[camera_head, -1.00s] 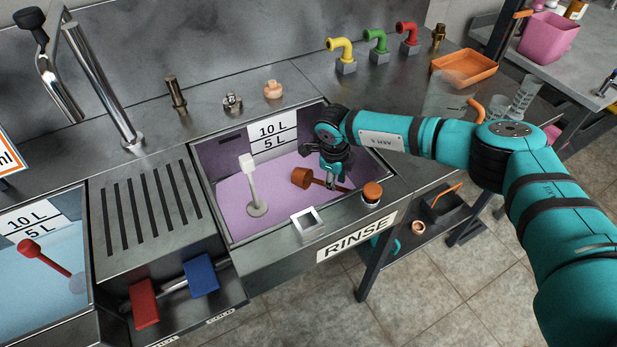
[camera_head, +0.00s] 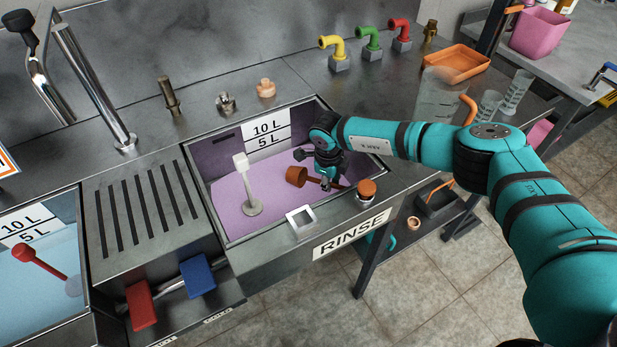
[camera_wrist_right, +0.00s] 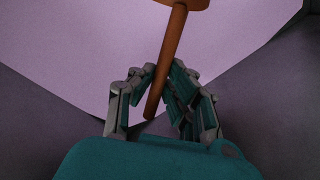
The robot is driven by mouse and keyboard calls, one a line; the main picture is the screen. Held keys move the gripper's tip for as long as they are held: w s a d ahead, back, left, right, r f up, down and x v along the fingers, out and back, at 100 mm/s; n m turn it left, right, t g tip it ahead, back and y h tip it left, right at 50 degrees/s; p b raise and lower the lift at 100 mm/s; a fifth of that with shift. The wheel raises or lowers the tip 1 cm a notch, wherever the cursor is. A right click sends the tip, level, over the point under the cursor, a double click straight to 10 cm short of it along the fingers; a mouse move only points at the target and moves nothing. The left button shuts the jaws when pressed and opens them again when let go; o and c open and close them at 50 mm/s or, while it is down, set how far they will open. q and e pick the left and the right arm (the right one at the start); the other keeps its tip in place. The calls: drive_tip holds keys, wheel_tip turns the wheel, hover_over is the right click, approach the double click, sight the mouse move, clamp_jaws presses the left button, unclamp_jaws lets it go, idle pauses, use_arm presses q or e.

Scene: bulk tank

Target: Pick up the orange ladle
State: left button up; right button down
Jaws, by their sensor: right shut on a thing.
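The orange ladle (camera_head: 296,177) is in the rinse basin (camera_head: 225,205), its cup to the left and its handle running right to my right gripper (camera_head: 327,182). In the right wrist view the ladle's handle (camera_wrist_right: 165,62) passes between the fingers of my right gripper (camera_wrist_right: 160,100), which is shut on it near the handle's end. The cup is mostly cut off at the top of that view. Whether the ladle is clear of the basin floor I cannot tell. My left gripper is not in view.
A white upright piece on a round foot (camera_head: 248,185) stands in the basin left of the ladle. An orange-topped jar (camera_head: 366,190) and a square frame (camera_head: 300,221) sit on the front rim. A clear jug (camera_head: 438,100) stands behind my right arm.

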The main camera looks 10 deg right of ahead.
drive_tip(key=shift+r, duration=0.1)
wheel_tip(320, 180, up, 21)
drive_tip(key=p, duration=1)
